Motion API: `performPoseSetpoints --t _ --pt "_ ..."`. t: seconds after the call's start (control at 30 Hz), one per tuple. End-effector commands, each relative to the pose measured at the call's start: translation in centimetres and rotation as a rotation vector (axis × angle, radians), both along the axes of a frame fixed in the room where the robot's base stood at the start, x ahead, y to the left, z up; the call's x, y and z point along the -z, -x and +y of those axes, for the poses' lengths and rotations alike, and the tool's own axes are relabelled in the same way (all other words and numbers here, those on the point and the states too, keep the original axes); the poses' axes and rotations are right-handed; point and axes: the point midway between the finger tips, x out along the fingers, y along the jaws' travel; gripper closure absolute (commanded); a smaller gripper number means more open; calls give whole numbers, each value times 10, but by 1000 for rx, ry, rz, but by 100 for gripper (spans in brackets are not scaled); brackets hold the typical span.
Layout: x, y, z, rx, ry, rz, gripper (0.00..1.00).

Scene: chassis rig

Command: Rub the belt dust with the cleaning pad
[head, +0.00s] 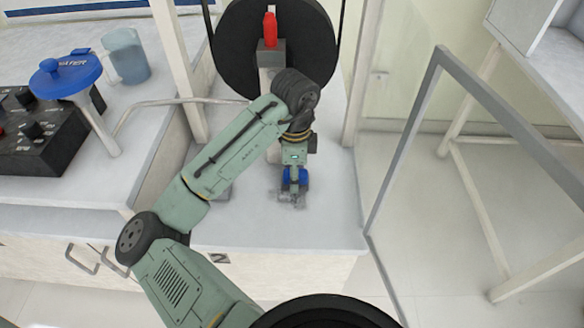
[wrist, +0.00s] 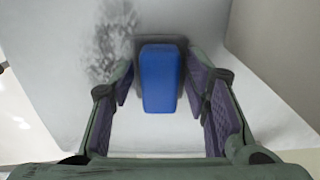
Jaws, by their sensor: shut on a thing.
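The cleaning pad (wrist: 161,92) is a blue block on a dark grey base, between the purple-lined fingers of my gripper (wrist: 163,82) in the wrist view. My gripper is shut on it. In the head view my gripper (head: 293,186) points down at the white worktop, with blue showing around it. The belt dust (wrist: 112,45) is a speckled grey smudge on the pale surface, to the left of the pad and beside its base in the wrist view. Whether the pad presses on the surface, and how much dust lies under it, I cannot tell.
A large black wheel (head: 240,50) with a red-topped post (head: 269,32) stands behind my arm. A grey-framed panel (head: 425,100) stands at right.

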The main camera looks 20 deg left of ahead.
Motion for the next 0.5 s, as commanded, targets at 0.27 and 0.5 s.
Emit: performPoseSetpoints --t 0.27,0.5 --pt "-2 21 -6 0 1 2 79" --pt "-1 30 -8 0 0 1 79"
